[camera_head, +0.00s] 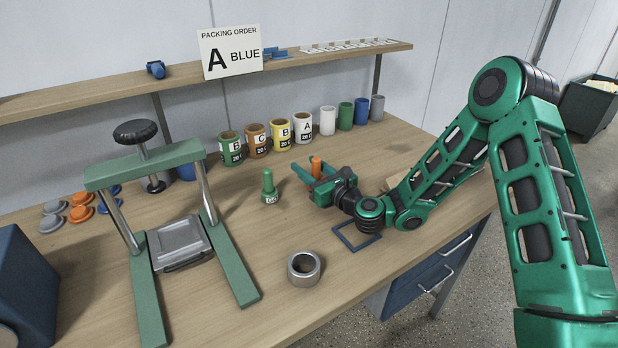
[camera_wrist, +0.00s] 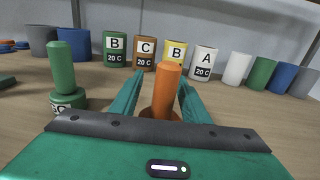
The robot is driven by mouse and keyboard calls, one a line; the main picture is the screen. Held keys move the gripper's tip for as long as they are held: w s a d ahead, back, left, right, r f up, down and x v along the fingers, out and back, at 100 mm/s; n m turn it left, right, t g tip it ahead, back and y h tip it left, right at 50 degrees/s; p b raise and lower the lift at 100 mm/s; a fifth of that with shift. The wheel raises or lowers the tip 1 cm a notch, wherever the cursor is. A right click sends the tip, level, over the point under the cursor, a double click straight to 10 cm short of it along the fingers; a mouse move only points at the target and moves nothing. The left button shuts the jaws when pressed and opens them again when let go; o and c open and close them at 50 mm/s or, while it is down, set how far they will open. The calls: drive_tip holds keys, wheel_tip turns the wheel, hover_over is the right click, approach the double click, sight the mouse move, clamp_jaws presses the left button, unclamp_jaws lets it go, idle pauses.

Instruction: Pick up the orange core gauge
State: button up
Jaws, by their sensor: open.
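The orange core gauge (camera_head: 316,166) stands upright on the wooden table. It is a narrow post on a wider round base, and in the wrist view (camera_wrist: 168,90) it stands between my fingers, its lower part partly hidden by my gripper's body. My gripper (camera_head: 310,172) is low over the table and open, with one green finger on each side of the gauge. I cannot tell whether either finger touches it. A green gauge (camera_head: 269,185) of similar shape stands to the left, apart from my gripper; it also shows in the wrist view (camera_wrist: 66,75).
Several lettered cans, such as the yellow one (camera_head: 281,135), and plain cylinders stand behind my gripper. A green press (camera_head: 146,180) stands at left. A grey ring (camera_head: 304,268) and a dark square frame (camera_head: 357,237) lie in front. A shelf (camera_head: 110,87) runs along the wall.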

drive_tip(key=shift+w+a, duration=0.1)
drive_tip(key=shift+w, duration=0.2)
drive_tip(key=shift+c, duration=0.3)
clamp_jaws()
drive_tip(key=shift+w, duration=0.1)
drive_tip(key=shift+r, duration=0.15)
